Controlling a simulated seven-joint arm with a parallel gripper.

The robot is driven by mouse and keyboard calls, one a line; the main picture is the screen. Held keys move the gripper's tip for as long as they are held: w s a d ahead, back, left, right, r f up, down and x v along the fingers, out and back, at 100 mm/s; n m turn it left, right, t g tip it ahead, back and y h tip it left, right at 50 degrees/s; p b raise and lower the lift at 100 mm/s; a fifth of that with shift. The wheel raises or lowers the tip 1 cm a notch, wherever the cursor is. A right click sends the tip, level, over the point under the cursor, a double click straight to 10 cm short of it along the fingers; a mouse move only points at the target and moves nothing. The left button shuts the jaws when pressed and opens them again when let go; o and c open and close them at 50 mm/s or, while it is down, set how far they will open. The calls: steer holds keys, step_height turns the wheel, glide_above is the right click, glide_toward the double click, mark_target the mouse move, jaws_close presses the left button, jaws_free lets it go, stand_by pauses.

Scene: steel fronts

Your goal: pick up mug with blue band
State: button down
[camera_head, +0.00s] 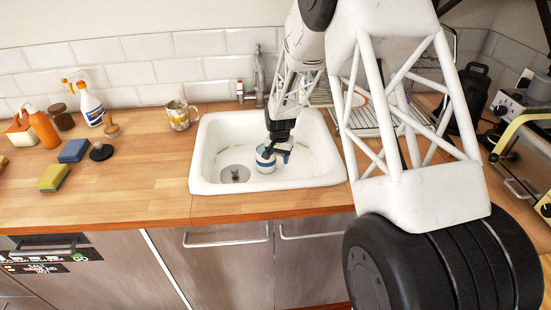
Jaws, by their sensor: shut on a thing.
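The mug with the blue band (264,162) is white and small in the head view, inside the white sink (205,152). My gripper (276,153) reaches down into the sink and is shut on the mug, near its upper right side. The fingers and my arm hide part of the mug, and I cannot tell whether it touches the sink floor.
Sponges (55,177) and bottles (42,127) are farther left. The wooden counter (140,185) is clear just left of the sink.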

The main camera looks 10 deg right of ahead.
steer(key=shift+r, duration=0.55)
steer(key=shift+r, duration=0.15)
steer(key=shift+s, duration=2.05)
step_height(320, 180, up, 13)
steer(key=shift+r, duration=0.2)
steer(key=shift+r, duration=0.15)
stand_by(0.3)
steer(key=shift+w, duration=0.1)
stand_by(0.5)
steer(key=w+d+r, duration=0.3)
steer(key=w+r, duration=0.2)
steer(key=w, duration=0.2)
steer(key=shift+w, duration=0.35)
steer(key=shift+f+t, duration=0.1)
steer(key=shift+t, duration=0.2)
steer(key=shift+w+f+t+h, duration=0.1)
steer(key=shift+f+t+h, duration=0.35)
steer(key=shift+t, duration=0.25)
